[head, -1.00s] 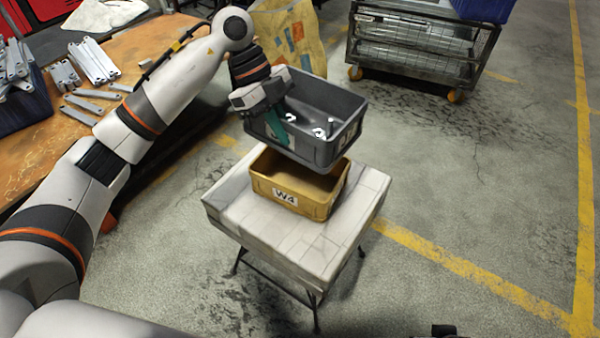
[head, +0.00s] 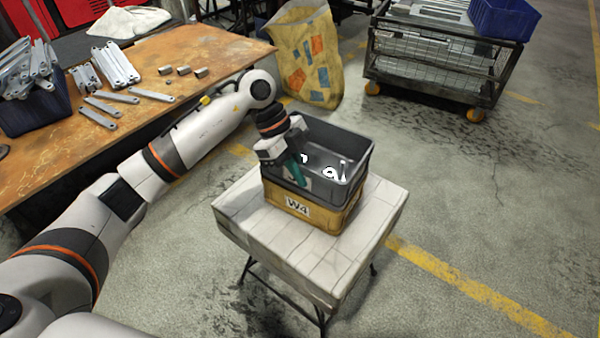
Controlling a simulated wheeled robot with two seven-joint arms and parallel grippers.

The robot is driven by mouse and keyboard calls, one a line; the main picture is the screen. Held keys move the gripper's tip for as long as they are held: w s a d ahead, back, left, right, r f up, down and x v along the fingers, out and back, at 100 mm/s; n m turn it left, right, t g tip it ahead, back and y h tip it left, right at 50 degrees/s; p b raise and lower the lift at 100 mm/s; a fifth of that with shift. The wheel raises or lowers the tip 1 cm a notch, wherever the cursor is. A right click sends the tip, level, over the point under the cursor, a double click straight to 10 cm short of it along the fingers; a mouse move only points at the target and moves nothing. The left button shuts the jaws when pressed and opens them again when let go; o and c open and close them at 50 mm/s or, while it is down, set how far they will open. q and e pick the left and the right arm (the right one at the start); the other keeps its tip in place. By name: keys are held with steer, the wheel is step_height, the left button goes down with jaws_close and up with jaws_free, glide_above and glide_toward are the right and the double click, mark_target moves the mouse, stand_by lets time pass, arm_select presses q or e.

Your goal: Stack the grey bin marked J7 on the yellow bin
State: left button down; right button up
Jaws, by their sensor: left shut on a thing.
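The grey bin (head: 350,190) sits on top of the yellow bin (head: 318,219), roughly lined up with it. A few small light parts lie inside the grey bin. Its front label is mostly covered by my gripper, so I cannot read the marking. The yellow bin carries a W4 label and stands on a small white-topped table (head: 265,240). My left gripper (head: 298,170) is shut on the near left wall of the grey bin, with a teal finger over its front. My right gripper is not in view.
A wooden workbench (head: 215,52) with metal brackets (head: 115,65) and a dark blue bin (head: 38,108) is at the left. A patterned sack (head: 308,60) stands behind. A wire cart (head: 440,65) with a blue bin (head: 505,18) is at the back right. Floor at the right is clear.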

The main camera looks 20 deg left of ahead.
arm_select(q)
steer(key=shift+f, duration=0.25)
steer(key=c, duration=2)
jaws_free()
steer(key=shift+f, duration=0.15)
steer(key=o, duration=0.4)
